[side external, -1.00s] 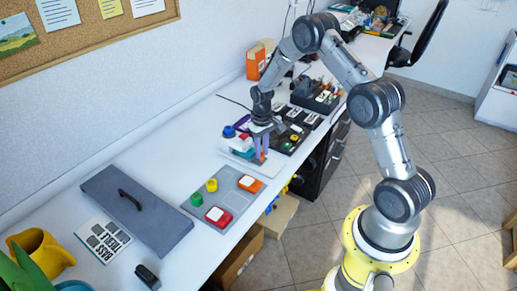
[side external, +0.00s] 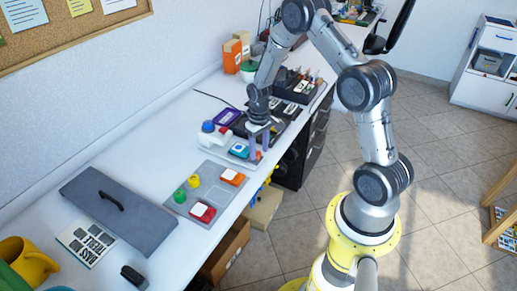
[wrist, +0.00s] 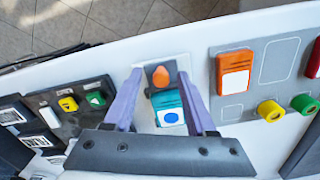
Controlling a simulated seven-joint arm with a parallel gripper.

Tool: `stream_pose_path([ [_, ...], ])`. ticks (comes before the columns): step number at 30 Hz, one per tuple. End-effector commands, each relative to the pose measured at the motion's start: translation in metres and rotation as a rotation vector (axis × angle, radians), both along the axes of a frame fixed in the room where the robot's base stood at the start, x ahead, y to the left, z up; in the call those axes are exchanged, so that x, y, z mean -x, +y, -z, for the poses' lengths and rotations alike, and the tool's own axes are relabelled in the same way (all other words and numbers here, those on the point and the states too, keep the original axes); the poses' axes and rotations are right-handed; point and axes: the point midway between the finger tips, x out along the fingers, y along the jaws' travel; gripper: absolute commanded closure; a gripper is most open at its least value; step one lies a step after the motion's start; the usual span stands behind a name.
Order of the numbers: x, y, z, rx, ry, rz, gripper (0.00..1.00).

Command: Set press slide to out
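The press is a white unit (side external: 207,140) with a blue knob (side external: 208,127) and a red part (side external: 222,131) on top, standing on the white table. Its slide appears to be the teal block (side external: 239,150) on a pale plate at the front; the wrist view shows this block (wrist: 168,106) with a blue round mark on a white face. An orange knob (wrist: 160,77) sits on a grey strip beyond the block. Contact cannot be told.
A grey panel (side external: 200,177) with orange, red, yellow and green pieces lies beside the press. A dark panel with yellow and green buttons (wrist: 82,102) lies on the other side. A grey lid with a handle (side external: 118,212) lies farther left. The table's front edge is close.

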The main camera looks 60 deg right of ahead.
Motion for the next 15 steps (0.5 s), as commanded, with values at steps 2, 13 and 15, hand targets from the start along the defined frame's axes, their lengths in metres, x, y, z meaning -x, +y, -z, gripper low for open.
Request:
stream_pose_path([
  [2, 0.000, 0.000, 0.000, 0.000, -0.001, 0.000, 0.44],
  [13, -0.002, 0.000, -0.029, 0.002, -0.005, 0.000, 0.44],
  [15, -0.002, 0.000, -0.044, 0.002, -0.007, 0.000, 0.44],
])
